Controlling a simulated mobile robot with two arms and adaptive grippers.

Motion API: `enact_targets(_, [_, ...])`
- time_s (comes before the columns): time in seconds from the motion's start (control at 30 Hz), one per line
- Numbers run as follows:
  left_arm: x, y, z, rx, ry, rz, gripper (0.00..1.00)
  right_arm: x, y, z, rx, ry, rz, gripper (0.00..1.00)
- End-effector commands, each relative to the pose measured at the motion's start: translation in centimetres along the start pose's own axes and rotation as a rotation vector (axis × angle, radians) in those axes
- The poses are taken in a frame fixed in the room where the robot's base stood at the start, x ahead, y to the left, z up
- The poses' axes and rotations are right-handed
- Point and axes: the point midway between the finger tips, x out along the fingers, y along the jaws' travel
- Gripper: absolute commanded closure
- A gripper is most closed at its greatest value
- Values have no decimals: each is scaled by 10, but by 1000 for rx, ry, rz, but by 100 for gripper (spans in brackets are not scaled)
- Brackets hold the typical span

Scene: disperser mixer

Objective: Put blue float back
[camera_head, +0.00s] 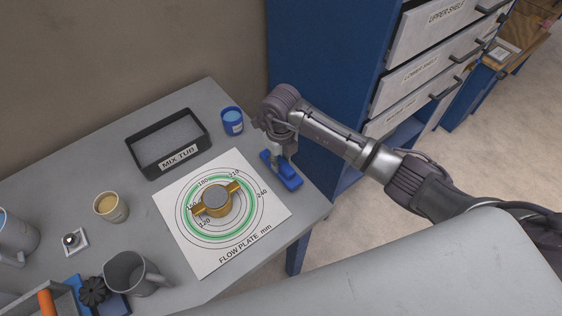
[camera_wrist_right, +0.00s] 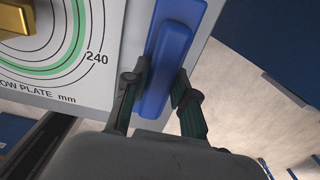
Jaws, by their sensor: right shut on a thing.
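The blue float (camera_head: 283,172) is at the right edge of the grey table, beside the flow plate. My right gripper (camera_head: 284,150) reaches down over it from above. In the right wrist view the blue float (camera_wrist_right: 172,50) lies between the two fingers of my right gripper (camera_wrist_right: 157,92), which are shut on its raised grip. I cannot tell whether the float touches the table. My left gripper is not in view.
The flow plate (camera_head: 268,229) carries a brass ring mould (camera_head: 215,199). A black mix tub (camera_head: 133,150), a blue cup (camera_head: 232,121), a tan cup (camera_head: 110,207) and a grey jug (camera_head: 128,273) stand on the table (camera_head: 60,166). A blue drawer cabinet (camera_head: 330,60) rises behind my right arm.

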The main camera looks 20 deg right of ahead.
Motion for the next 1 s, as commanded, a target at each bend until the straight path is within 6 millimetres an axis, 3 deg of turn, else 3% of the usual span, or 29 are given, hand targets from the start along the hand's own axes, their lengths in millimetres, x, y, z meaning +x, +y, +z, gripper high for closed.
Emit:
enact_targets(0.2, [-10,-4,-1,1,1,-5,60,20,0,0,0,-1,1,100])
enact_targets(0.53, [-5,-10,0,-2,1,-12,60,25,0,0,0,-2,0,100])
enact_targets(0.57, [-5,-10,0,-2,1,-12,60,25,0,0,0,-1,1,72])
enact_targets(0.7, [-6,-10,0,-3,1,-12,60,24,0,0,1,-1,1,49])
enact_targets(1.0, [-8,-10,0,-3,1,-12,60,23,0,0,1,-1,1,48])
